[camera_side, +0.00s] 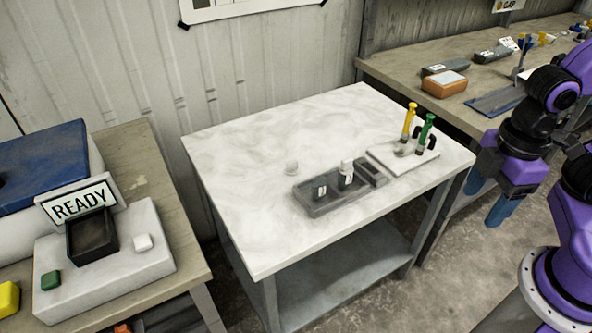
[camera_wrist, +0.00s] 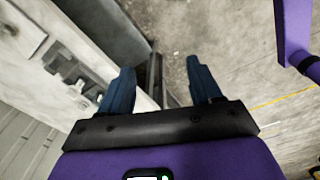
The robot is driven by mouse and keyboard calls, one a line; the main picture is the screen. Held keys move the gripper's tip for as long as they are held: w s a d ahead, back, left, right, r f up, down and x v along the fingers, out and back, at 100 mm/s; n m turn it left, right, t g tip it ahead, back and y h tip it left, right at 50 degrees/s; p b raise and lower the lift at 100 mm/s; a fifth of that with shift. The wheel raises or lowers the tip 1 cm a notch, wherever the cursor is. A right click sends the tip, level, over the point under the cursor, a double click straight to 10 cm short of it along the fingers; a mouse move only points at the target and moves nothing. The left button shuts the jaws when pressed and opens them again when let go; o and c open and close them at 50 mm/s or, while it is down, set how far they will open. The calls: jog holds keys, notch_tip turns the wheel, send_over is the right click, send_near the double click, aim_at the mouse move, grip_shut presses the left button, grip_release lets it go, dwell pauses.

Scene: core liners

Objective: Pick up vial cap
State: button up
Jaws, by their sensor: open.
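The grey tray (camera_side: 315,209) holds a dark vial (camera_side: 320,190) and a second vial (camera_side: 346,172) with a white top. My gripper (camera_side: 487,203) is open and empty, with blue fingers, off the table's right end and far from the cap. In the wrist view my gripper (camera_wrist: 160,75) points past the table edge toward the floor. The tray (camera_wrist: 66,64) shows at left there; I cannot pick out the cap surely.
A white holder (camera_side: 405,160) with yellow and green upright tools stands at the table's right end, between my gripper and the tray. A side bench (camera_side: 105,268) with a READY sign is at left. A back bench (camera_side: 400,70) carries an orange-brown block. The table's left half is clear.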

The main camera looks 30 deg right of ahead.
jog(key=w+a+n+t, duration=0.1)
jog(key=w+a+n, duration=0.5)
jog(key=w, duration=0.5)
jog(key=n+t, duration=0.3)
jog(key=n, duration=1.4)
send_over(293, 161)
jog(key=s, duration=0.2)
notch_tip(293, 161, down, 17)
jog(key=shift+x, duration=2.7)
jog(key=shift+s+f, duration=0.1)
jog(key=shift+s, duration=0.05)
jog(key=c, duration=1.1)
